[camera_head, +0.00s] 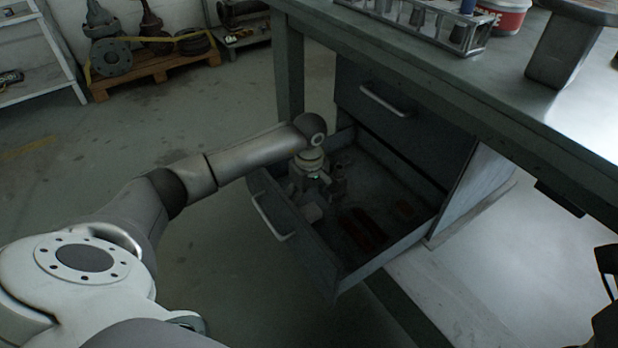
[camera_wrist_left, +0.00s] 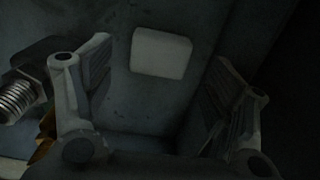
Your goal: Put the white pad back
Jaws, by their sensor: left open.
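The white pad (camera_wrist_left: 161,53) shows in the left wrist view as a pale rounded rectangle on a dark drawer surface, between and beyond my fingers. My left gripper (camera_wrist_left: 165,95) is open, one finger on each side of the view, with nothing between the fingertips. In the head view my left gripper (camera_head: 320,187) points down inside the open drawer (camera_head: 310,262), near its left end. The fingertips are too dark there to make out.
Reddish items (camera_head: 362,228) lie on the drawer floor. A threaded metal part (camera_wrist_left: 18,97) is close beside the left finger in the wrist view. The workbench top (camera_head: 470,85) overhangs the drawer. A dark object (camera_head: 606,290) stands at the right edge.

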